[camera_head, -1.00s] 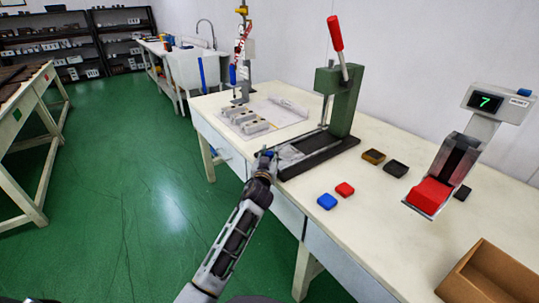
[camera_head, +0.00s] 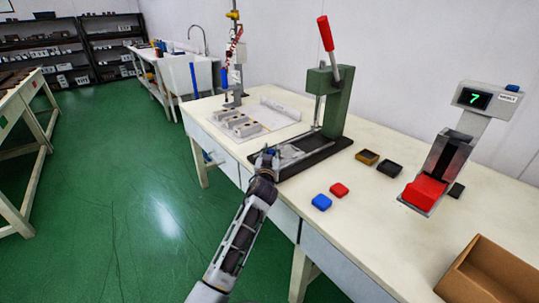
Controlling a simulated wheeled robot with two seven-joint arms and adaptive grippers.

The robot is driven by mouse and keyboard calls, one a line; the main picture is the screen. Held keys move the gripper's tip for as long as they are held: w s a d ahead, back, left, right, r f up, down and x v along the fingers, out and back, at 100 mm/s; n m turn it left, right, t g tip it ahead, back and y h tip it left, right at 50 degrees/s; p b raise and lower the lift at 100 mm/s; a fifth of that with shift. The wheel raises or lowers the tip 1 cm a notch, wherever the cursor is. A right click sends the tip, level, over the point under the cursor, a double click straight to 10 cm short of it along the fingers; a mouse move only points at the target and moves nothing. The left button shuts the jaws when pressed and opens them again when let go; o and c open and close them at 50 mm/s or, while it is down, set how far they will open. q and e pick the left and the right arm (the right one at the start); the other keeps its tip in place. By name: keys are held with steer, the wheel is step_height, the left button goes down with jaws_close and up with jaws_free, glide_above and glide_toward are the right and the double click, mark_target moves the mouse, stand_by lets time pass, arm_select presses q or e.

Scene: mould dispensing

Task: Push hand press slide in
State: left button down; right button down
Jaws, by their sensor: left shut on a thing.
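The hand press (camera_head: 335,105) is green with a red-tipped lever (camera_head: 325,34) and stands on a dark base on the white table. Its grey slide (camera_head: 291,153) lies on the base in front of the column. My left gripper (camera_head: 267,158) is at the near left end of the base, shut on the front end of the slide. The fingertips are small and partly hidden by the wrist. My right gripper is not in view.
A scale-like device with a green display (camera_head: 474,97) and a cardboard box (camera_head: 489,272) are farther right. Grey moulds (camera_head: 243,128) lie left on a white sheet.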

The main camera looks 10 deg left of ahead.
arm_select(q)
steer(key=c, duration=1.1)
jaws_free()
steer(key=shift+r, duration=0.1)
steer(key=shift+r, duration=4.9)
